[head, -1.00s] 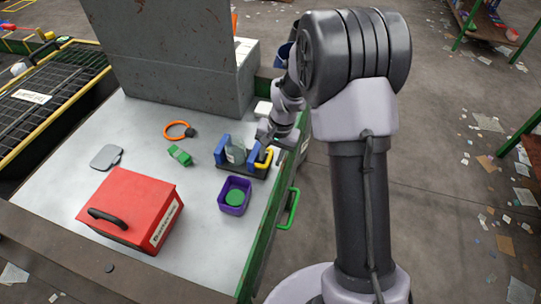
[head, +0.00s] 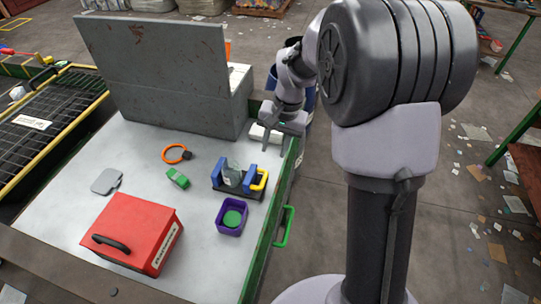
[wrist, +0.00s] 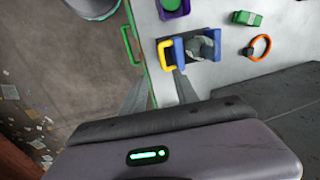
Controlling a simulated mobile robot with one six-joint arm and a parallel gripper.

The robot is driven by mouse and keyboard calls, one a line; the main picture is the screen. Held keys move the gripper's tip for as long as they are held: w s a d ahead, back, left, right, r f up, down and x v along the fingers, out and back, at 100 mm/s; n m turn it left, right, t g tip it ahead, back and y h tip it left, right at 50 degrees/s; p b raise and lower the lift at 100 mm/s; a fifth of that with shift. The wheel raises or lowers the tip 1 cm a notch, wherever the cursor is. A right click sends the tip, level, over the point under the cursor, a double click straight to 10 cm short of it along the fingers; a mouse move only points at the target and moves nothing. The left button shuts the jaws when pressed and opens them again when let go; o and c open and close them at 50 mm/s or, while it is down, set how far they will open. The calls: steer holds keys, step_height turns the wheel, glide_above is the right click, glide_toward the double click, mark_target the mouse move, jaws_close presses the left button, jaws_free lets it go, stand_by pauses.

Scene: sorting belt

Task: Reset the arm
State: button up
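My gripper (head: 266,148) is above the back right part of the grey table, behind the blue-jawed holder with a yellow handle (head: 260,179) and apart from it. In the wrist view the two fingers of my gripper (wrist: 160,84) are spread, with nothing between them. The holder, also in the wrist view (wrist: 166,54), stands on a dark base with a grey-green translucent piece (head: 233,173) between its blue sides. My arm reaches from the right side of the head view over the table's right edge.
A purple bin (head: 232,217) with a green disc inside stands in front of the holder. A red toolbox (head: 130,232), green block (head: 177,178), orange ring (head: 174,154) and grey paddle (head: 106,181) lie on the table (head: 75,216). A tall grey panel (head: 165,75) stands behind. A green handle (head: 284,227) juts from the right edge.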

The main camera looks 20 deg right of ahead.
steer(key=shift+d+r, duration=0.15)
steer(key=shift+r, duration=0.6)
steer(key=s+a+r+n+t+b, duration=0.1)
steer(key=s+a+r+t+b, duration=0.35)
steer(key=s, duration=0.85)
steer(key=s+a+n+b, duration=0.1)
steer(key=s+a+b, duration=0.2)
steer(key=s, duration=0.7)
steer(key=shift+s+a+r, duration=0.15)
steer(key=shift+s+a, duration=0.2)
